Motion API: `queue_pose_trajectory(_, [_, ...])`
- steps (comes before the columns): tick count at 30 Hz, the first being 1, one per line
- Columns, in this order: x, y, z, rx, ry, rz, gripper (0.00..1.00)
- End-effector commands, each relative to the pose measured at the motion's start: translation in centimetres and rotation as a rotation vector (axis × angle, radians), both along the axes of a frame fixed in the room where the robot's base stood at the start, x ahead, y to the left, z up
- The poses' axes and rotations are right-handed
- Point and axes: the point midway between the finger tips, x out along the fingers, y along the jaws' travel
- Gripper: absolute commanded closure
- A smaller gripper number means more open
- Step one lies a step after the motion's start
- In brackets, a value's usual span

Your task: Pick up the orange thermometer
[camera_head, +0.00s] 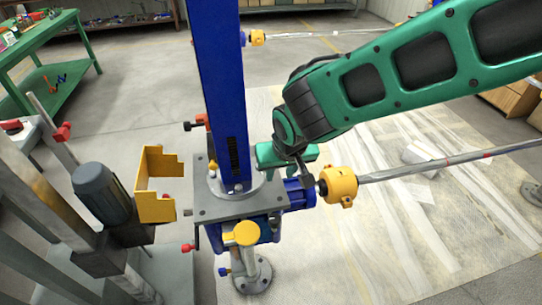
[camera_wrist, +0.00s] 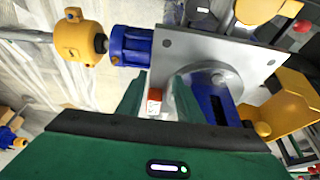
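A small orange-and-white object (camera_wrist: 154,96), probably the orange thermometer, shows in the wrist view between the two green fingers of my gripper (camera_wrist: 160,95). It stands close to the left finger, and a narrow gap shows between it and the right finger. My gripper looks open around it; its lower part is hidden by the gripper body. In the head view, my gripper (camera_head: 287,155) is just right of the blue column, above the jack's grey plate and blue motor. I cannot make out the thermometer in the head view.
The blue column (camera_head: 222,90) rises from the grey plate (camera_head: 235,206) close left of my gripper. A yellow coupling (camera_head: 338,186) with a long shaft (camera_head: 440,164) lies to the right. A yellow bracket (camera_head: 156,208) stands left.

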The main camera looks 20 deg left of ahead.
Motion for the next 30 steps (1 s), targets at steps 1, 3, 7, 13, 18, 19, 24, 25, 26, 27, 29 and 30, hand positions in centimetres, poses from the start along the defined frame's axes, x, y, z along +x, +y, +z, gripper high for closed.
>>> queue_pose_trajectory(1, [0.6,0.3,0.0,0.000,0.000,-0.002,0.67])
queue_pose_trajectory(3, [1.7,0.9,-0.1,-0.002,0.001,-0.003,0.67])
queue_pose_trajectory(7, [3.8,2.2,-0.1,0.000,0.001,-0.003,0.67])
queue_pose_trajectory(13, [7.0,4.1,-0.1,-0.002,0.001,-0.004,0.67])
queue_pose_trajectory(18, [9.0,5.3,0.0,-0.001,0.001,-0.001,0.67])
queue_pose_trajectory(19, [9.2,5.4,0.0,-0.001,0.000,-0.003,0.67])
queue_pose_trajectory(24, [9.7,5.7,-0.1,-0.002,0.001,-0.002,0.67])
queue_pose_trajectory(25, [9.8,5.7,-0.3,-0.002,0.001,-0.002,0.67])
queue_pose_trajectory(26, [9.8,5.8,-0.4,-0.003,0.002,-0.002,0.67])
queue_pose_trajectory(27, [9.9,5.8,-0.7,-0.003,0.002,-0.002,0.67])
queue_pose_trajectory(29, [10.1,6.0,-1.3,-0.002,0.001,-0.002,0.67])
queue_pose_trajectory(30, [10.3,6.0,-1.9,-0.004,0.001,-0.002,0.67])
